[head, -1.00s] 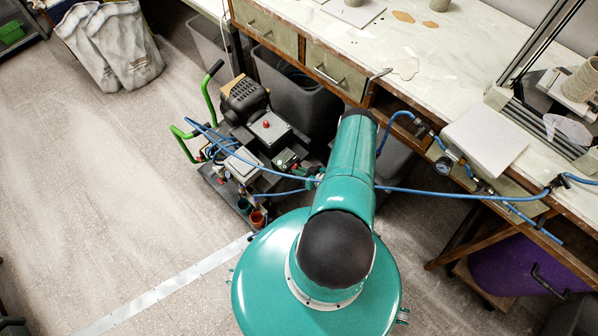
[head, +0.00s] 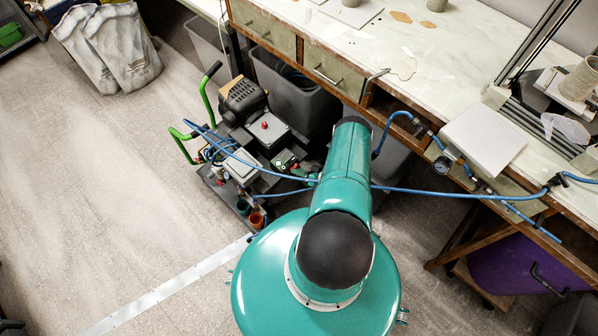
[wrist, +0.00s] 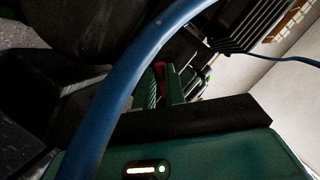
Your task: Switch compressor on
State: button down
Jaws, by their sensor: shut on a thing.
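The compressor (head: 245,150) stands on the floor left of my arm in the head view. It has a black motor, green handles and a red knob (head: 265,125) on a grey box. My gripper (wrist: 165,82) shows in the wrist view, with green fingers close together beyond a black bar. A small red part (wrist: 158,70) shows at the fingers, and they appear shut on it. In the head view my arm mostly hides the gripper, which is at the compressor's right side.
A blue hose (head: 440,193) runs from the workbench (head: 440,60) to the compressor, passing my arm. Grey bins (head: 290,95) stand under the bench behind the compressor. Grey sacks (head: 110,45) lie at the upper left. The floor (head: 90,190) at left is clear.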

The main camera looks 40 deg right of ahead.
jog(key=shift+w, duration=0.35)
jog(key=c, duration=1.5)
grip_release()
jog(key=shift+s, duration=0.15)
jog(key=shift+v, duration=3.7)
